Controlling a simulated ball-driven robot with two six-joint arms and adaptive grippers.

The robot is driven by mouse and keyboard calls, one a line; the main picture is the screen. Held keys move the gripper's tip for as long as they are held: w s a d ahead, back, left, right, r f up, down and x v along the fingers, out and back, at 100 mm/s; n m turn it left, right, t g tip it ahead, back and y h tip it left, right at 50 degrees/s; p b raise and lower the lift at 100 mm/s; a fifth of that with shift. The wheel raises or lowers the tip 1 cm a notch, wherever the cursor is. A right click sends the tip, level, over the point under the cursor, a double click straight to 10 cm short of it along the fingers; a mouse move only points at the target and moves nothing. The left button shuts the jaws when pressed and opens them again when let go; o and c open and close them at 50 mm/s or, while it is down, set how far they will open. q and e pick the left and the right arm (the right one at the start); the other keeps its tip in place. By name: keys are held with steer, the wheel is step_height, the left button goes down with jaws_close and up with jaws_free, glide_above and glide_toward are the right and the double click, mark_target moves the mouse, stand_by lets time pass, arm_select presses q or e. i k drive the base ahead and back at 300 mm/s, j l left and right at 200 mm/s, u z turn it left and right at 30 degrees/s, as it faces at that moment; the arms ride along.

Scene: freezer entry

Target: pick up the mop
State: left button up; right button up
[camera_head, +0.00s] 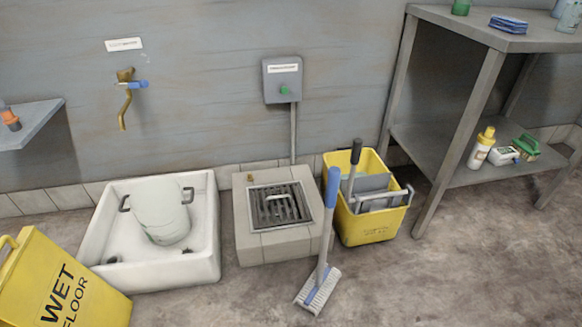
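A long tool with a blue-topped handle (331,190) leans in front of the drain block, tilted slightly. Its white and blue bristled head (318,290) rests on the floor; it looks like a broom or deck brush. A yellow mop bucket (372,226) with a grey wringer (375,190) stands just right of it. A second handle, with a dark grip (356,152), stands up out of the bucket and may be the mop; its lower end is hidden inside the bucket. Neither of my grippers is in view.
A tiled drain block (283,246) with a metal grate stands left of the bucket. A white basin (206,265) holds a pale pail (160,212). A yellow wet-floor sign (62,285) is at lower left. A grey shelf table (488,62) stands right. Lower-right floor is clear.

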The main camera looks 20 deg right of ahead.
mark_target(318, 286)
steer(key=l+z, duration=0.1)
steer(key=z, duration=0.35)
steer(key=i+l+z, duration=0.1)
steer(key=z, duration=0.3)
steer(key=i+l+u, duration=0.1)
steer(key=l+u, duration=0.55)
steer(key=l, duration=0.15)
